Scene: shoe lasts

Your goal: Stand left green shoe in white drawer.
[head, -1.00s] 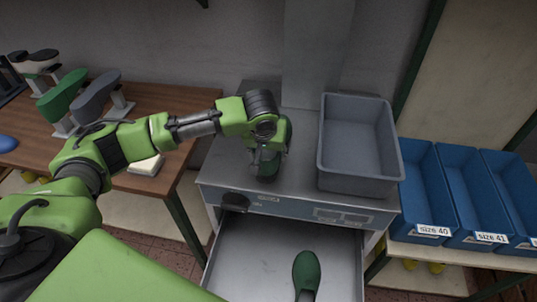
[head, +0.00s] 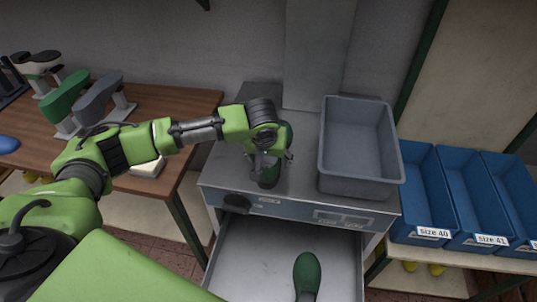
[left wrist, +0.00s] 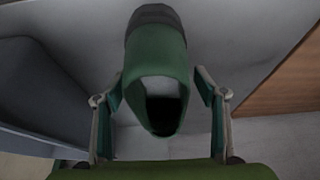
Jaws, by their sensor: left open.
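A green shoe (head: 268,176) stands on the metal cabinet top, partly hidden by my left gripper (head: 267,160). In the left wrist view this green shoe (left wrist: 160,62) shows a dark grey end and an opening, and it lies between the two spread fingers of my left gripper (left wrist: 162,115). A gap shows between each finger and the shoe. Another green shoe (head: 307,272) is in the open white drawer (head: 245,262), toward its right side; its lower end is cut off by the frame. My right gripper is not in view.
A grey bin (head: 358,185) stands right of the gripper on the cabinet top (head: 225,165). Blue boxes (head: 432,205) are farther right. A wooden table (head: 150,95) with several shoe lasts is at left. The drawer's left part is clear.

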